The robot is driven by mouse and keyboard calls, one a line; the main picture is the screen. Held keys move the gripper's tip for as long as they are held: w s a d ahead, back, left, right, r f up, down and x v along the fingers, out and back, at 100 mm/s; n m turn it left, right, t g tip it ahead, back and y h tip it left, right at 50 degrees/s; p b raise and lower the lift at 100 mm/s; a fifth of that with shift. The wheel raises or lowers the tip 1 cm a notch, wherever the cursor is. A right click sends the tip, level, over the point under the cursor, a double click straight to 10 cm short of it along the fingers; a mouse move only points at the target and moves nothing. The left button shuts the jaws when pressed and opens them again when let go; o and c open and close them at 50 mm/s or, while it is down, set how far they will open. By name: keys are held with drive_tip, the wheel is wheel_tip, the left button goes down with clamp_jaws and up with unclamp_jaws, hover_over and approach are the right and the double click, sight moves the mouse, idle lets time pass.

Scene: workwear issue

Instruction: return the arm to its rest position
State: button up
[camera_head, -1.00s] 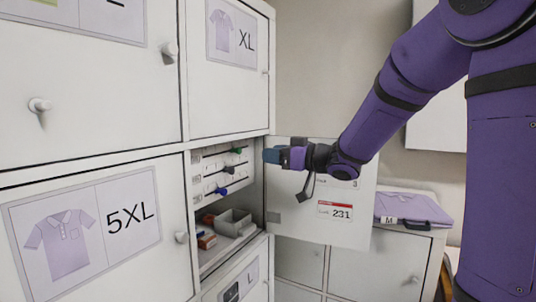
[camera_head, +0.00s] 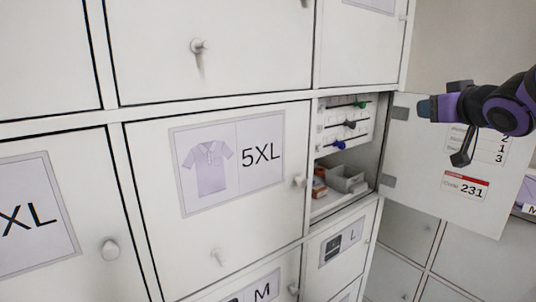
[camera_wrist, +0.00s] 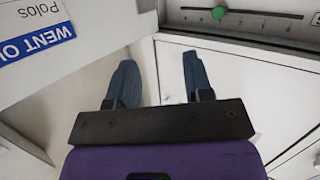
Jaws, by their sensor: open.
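My gripper (camera_head: 427,108) is at the right of the head view, in front of the open locker door (camera_head: 470,200). In the wrist view my gripper (camera_wrist: 160,80) shows two blue fingers spread apart with nothing between them. The open compartment (camera_head: 326,204) is to the left of the gripper, with a panel of sliders (camera_head: 345,120) above and a small grey bin (camera_head: 346,178) and orange boxes (camera_head: 319,186) below. A green slider knob (camera_wrist: 219,13) shows at the top of the wrist view, apart from the fingers.
Closed white locker doors fill the left, one labelled 5XL (camera_head: 245,220) with a knob (camera_head: 299,181). A blue and white sign (camera_wrist: 36,42) shows in the wrist view.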

drive_tip(key=s+a+f+g, duration=0.2)
drive_tip(key=s+f+g, duration=0.1)
drive_tip(key=s, duration=0.5)
drive_tip(key=s+a+f+m+g, duration=0.1)
drive_tip(key=s+a+f+g, duration=0.1)
drive_tip(key=s, duration=0.7)
drive_tip(key=s+a+f+g, duration=0.2)
drive_tip(key=s+f+g, duration=0.2)
drive_tip(key=s, duration=0.5)
drive_tip(key=shift+f+m+g+h, duration=0.25)
drive_tip(key=shift+m+g+h, duration=0.15)
drive_tip(key=shift+g, duration=0.3)
drive_tip(key=shift+w, duration=0.1)
